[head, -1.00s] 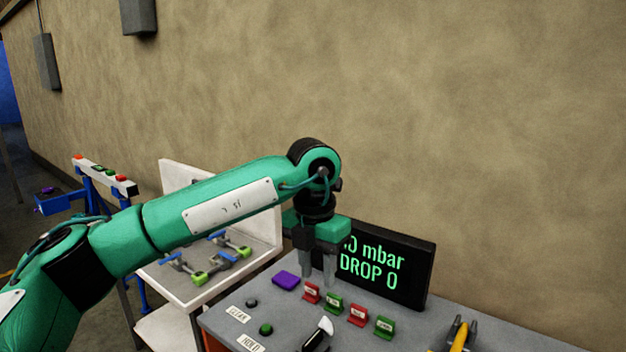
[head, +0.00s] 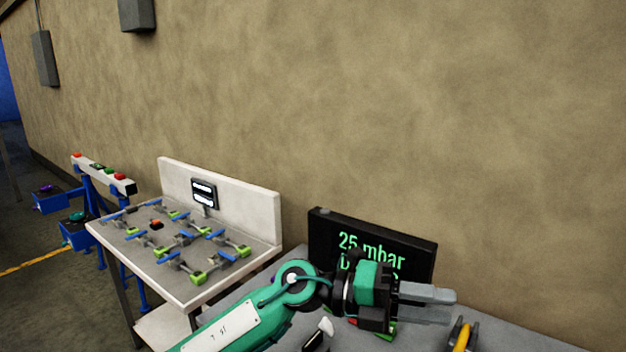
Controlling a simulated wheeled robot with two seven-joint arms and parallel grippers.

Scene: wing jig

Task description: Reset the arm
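My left arm is green and comes in from the bottom of the head view. Its gripper (head: 428,297) is turned sideways, with its two grey fingers pointing right. It is in front of the lower part of the black display (head: 323,235) and above the grey bench (head: 510,335). The fingers look a little apart, with nothing seen between them. The display reads 25 mbar; its second line is mostly hidden by the gripper. The row of small red and green tabs on the bench is mostly hidden behind the arm. My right gripper is not in view.
A yellow-handled tool (head: 462,336) stands on the bench just right of the gripper. A white-framed table (head: 232,277) with several blue and green clamps and a small screen (head: 204,192) stands to the left. A blue stand (head: 90,195) is farther left. The wall is behind.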

